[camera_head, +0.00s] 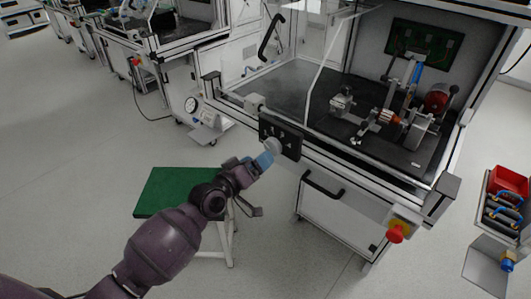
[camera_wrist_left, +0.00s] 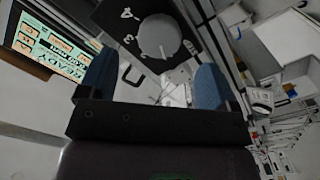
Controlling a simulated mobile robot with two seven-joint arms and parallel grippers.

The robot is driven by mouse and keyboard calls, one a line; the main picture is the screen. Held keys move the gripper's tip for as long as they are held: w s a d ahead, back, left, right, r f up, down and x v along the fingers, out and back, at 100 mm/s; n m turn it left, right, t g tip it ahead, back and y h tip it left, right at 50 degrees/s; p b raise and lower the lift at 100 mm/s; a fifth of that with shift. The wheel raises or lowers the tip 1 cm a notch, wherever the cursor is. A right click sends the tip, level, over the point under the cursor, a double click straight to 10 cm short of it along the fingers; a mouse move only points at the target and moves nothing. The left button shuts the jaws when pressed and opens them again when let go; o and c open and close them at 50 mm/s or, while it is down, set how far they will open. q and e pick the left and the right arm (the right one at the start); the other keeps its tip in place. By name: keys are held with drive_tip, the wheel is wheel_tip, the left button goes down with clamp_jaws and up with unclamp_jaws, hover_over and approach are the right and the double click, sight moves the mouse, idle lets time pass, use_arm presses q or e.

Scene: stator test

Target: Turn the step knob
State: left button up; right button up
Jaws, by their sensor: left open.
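The step knob (camera_wrist_left: 158,36) is a round grey dial with a white pointer line on a black panel (camera_wrist_left: 118,18) with white numbers around it. In the head view the knob (camera_head: 273,146) sits on the small black panel (camera_head: 292,143) at the test bench's front left. My left gripper (camera_head: 267,158) is right in front of the knob, with blue fingertips. In the wrist view the left gripper (camera_wrist_left: 154,80) is open, its two blue fingers apart and empty between. The knob shows just beyond the fingertips. I cannot tell whether they touch it. My right gripper is not in view.
The test bench (camera_head: 432,182) has a handle (camera_head: 322,188) and a red stop button (camera_head: 395,234) on its front. A green-topped stand (camera_head: 165,190) is beside my left arm. A lit screen (camera_wrist_left: 52,45) shows in the wrist view. A red bin (camera_head: 509,182) is at right.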

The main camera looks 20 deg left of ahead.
use_arm(q)
drive_tip(key=v, duration=0.4)
drive_tip(key=shift+s, duration=0.15)
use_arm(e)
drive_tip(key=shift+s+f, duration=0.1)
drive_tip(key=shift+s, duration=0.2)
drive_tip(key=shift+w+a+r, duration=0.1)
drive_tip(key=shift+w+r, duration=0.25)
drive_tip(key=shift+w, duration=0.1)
use_arm(q)
drive_tip(key=s+a+f+m+g+y+p, duration=0.1)
drive_tip(key=s+f+g+y, duration=0.1)
drive_tip(key=s, duration=0.7)
drive_tip(key=s+a+f+m+g+y+p, duration=0.1)
drive_tip(key=s+f+m+g+y+p, duration=0.1)
drive_tip(key=s+f, duration=0.3)
drive_tip(key=s+a+f+m+g+y+p, duration=0.1)
drive_tip(key=s+f, duration=0.3)
drive_tip(key=s, duration=1)
drive_tip(key=shift+a+f+m+g+y, duration=0.2)
drive_tip(key=shift+a+m+g+y, duration=0.3)
drive_tip(key=shift+m+y, duration=0.15)
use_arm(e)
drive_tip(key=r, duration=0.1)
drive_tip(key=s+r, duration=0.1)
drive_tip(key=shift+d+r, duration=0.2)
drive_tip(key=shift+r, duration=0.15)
